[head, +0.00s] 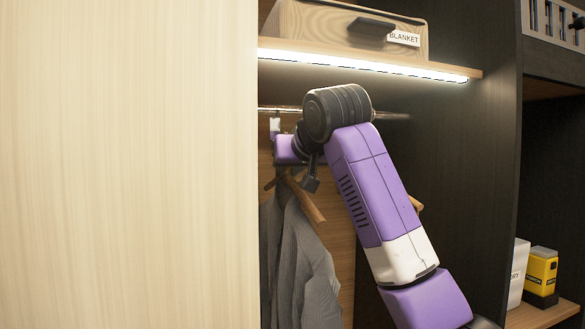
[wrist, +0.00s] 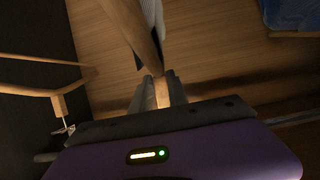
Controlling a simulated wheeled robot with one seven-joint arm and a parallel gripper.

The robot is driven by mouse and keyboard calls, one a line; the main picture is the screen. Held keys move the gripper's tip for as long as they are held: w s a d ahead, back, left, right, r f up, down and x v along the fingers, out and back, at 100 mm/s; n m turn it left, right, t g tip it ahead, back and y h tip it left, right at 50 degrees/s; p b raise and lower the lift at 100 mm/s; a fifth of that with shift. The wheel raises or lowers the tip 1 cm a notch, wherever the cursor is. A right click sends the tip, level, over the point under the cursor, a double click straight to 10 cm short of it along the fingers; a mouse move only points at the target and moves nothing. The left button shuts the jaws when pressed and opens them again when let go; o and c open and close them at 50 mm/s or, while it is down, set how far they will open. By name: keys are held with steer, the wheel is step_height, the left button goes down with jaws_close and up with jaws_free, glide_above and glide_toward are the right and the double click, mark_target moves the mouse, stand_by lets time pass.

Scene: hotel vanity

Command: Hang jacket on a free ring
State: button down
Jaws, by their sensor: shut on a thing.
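A grey jacket (head: 305,270) hangs on a wooden hanger (head: 306,200) inside the wardrobe, below the rail. Its left side is cut off by the pale panel. In the wrist view my gripper (wrist: 161,88) is shut on the wooden hanger (wrist: 136,30), with a piece of wood between the fingers. A strip of the grey jacket (wrist: 152,18) shows beside the hanger. The metal rail (head: 392,116) runs under the lit shelf. A small white piece (head: 275,125) is at its left end; I cannot make out any ring clearly.
Another bare wooden hanger (wrist: 45,90) is at the left of the wrist view. A pale panel (head: 130,165) covers the head view's left side. Above the rail is a shelf (head: 465,72) with a blanket box (head: 340,30). A dark divider (head: 490,170) stands at right.

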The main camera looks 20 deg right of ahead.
mark_target(296, 194)
steer(key=shift+s+r, duration=0.15)
steer(key=shift+s, duration=2.45)
steer(key=s+b, duration=0.2)
steer(key=s, duration=0.4)
steer(key=shift+s, duration=0.4)
steer(key=s+p, duration=0.2)
steer(key=s, duration=1.8)
steer(key=shift+s, duration=0.1)
